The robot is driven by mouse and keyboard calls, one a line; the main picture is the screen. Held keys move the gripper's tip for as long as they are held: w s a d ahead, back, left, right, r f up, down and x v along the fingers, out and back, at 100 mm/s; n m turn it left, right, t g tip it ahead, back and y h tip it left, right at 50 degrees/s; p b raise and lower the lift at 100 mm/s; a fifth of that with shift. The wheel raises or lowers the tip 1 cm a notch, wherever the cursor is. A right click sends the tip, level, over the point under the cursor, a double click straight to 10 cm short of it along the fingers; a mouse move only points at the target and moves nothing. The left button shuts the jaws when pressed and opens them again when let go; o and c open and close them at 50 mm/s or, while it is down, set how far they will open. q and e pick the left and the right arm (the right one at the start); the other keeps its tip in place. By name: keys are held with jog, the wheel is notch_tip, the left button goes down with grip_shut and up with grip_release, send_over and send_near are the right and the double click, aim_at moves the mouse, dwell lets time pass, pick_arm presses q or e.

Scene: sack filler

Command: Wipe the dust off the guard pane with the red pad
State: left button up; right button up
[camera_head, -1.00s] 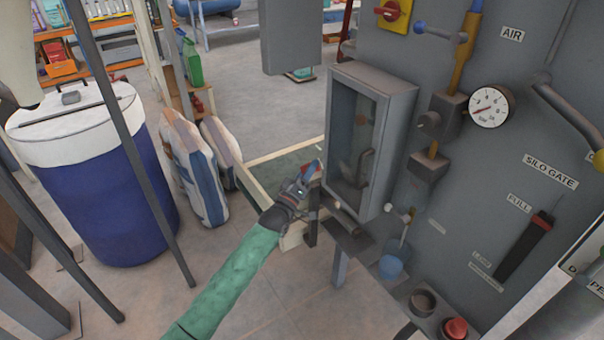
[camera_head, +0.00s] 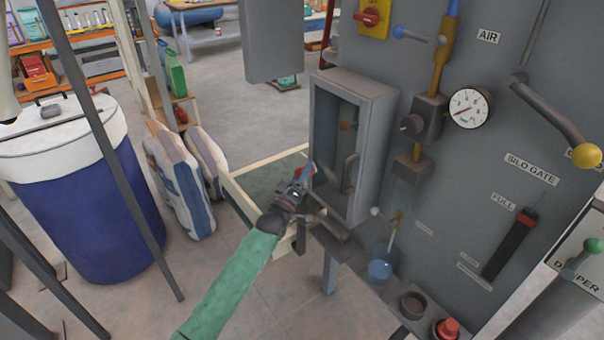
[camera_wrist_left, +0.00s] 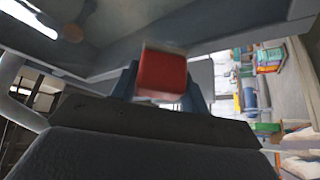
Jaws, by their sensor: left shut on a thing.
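My left gripper (camera_head: 303,178) is at the lower left edge of the box. It is shut on the red pad (camera_head: 308,171), which also fills the middle of the left wrist view (camera_wrist_left: 162,74) between the fingers. I cannot tell whether the pad touches the pane. My right gripper is not in view.
A small shelf (camera_head: 335,240) juts out below the box. A cup with a brush (camera_head: 383,268), a red button (camera_head: 447,328) and a gauge (camera_head: 469,107) are to the right. A blue drum (camera_head: 85,195) and sacks (camera_head: 182,180) stand at left. A low pale-framed platform (camera_head: 236,196) lies behind my arm.

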pick_arm(q)
jog(key=shift+w+d, duration=0.4)
jog(key=shift+d, duration=0.2)
dwell(0.6)
jog(key=shift+s+d, duration=0.1)
jog(key=shift+s+d+r+p, duration=0.1)
jog(key=shift+s+d+p, duration=0.15)
jog(key=shift+s, duration=0.25)
jog(key=shift+s+d+p, duration=0.1)
jog(key=shift+s+d, duration=0.25)
jog(key=shift+s, duration=0.1)
jog(key=shift+s+d+p, duration=0.45)
jog(key=shift+s+d, duration=0.4)
jog(key=shift+s, duration=0.3)
jog(key=shift+s+d+p, duration=0.4)
jog(key=shift+s+d, duration=0.55)
jog(key=shift+s, duration=0.15)
jog(key=shift+s+d+p, duration=0.4)
jog(key=shift+s+d, duration=0.5)
jog(key=shift+s, duration=0.2)
jog(key=shift+d, duration=0.15)
